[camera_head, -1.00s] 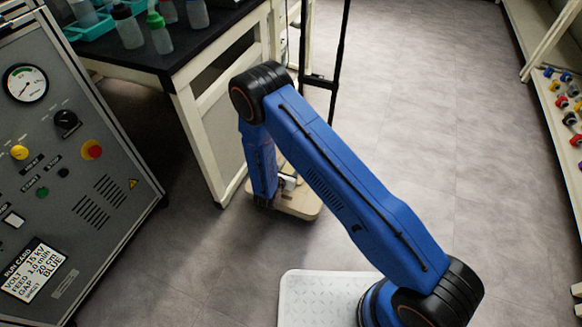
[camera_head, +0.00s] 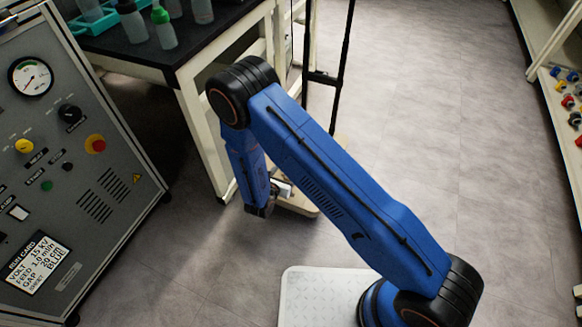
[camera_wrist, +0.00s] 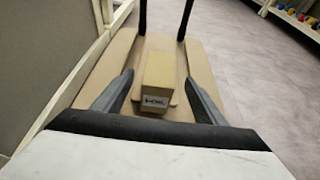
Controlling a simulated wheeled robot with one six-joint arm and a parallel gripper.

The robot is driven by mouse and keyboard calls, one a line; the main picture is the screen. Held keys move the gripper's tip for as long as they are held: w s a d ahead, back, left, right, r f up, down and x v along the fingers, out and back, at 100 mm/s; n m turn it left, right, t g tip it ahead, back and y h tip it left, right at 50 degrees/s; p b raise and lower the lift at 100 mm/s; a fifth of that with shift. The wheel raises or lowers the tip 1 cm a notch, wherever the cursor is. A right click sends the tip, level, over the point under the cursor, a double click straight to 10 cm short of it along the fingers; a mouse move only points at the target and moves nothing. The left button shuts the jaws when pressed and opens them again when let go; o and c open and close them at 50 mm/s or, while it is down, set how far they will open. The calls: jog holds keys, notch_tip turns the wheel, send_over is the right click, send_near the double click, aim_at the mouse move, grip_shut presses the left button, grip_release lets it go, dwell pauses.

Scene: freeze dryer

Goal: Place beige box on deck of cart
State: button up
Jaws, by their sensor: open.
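The beige box (camera_wrist: 158,73) stands on the wooden deck of the cart (camera_wrist: 117,52) in the wrist view, with a small dark-marked label on its near face. My gripper (camera_wrist: 158,86) is open, its two fingers apart on either side of the box's near end. I see no finger touching the box. In the head view the cart deck (camera_head: 302,207) is mostly hidden behind my blue arm, and the box cannot be made out there.
The cart's black handle posts (camera_head: 331,76) rise behind the deck. A lab bench (camera_head: 184,70) with bottles stands at the left, close to the cart. A grey control cabinet (camera_head: 75,190) is at far left, a shelf (camera_head: 555,75) at right. Open floor lies between.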

jog(key=shift+v, duration=1.7)
jog(key=s+d+r+m+g+h, duration=0.1)
jog(key=d+r+m+g+h, duration=0.25)
jog(key=d+r+m, duration=0.8)
jog(key=s+d+r+m+g+h, duration=0.15)
jog(key=d+r+m+g, duration=0.35)
jog(key=d+r, duration=1.35)
jog(key=s+d+r+m+g+y, duration=0.1)
jog(key=s+d+r+m+y, duration=0.1)
jog(key=s+d+r+m, duration=0.3)
jog(key=s+d+r+m+g+y, duration=0.2)
jog(key=s+r+m, duration=0.1)
jog(key=s+r, duration=0.4)
jog(key=s+r+m+t+y, duration=0.1)
jog(key=s+r+m+y, duration=0.1)
jog(key=s, duration=0.5)
jog(key=s+r+m+t+y, duration=0.2)
jog(key=s+r+m, duration=0.3)
jog(key=s, duration=0.3)
jog(key=shift+s+a+r+y, duration=0.15)
jog(key=shift+a+r+y, duration=0.3)
jog(key=shift+y, duration=0.35)
jog(key=shift+d+m+t, duration=0.1)
jog(key=shift+m+t, duration=0.15)
jog(key=shift+c, duration=0.2)
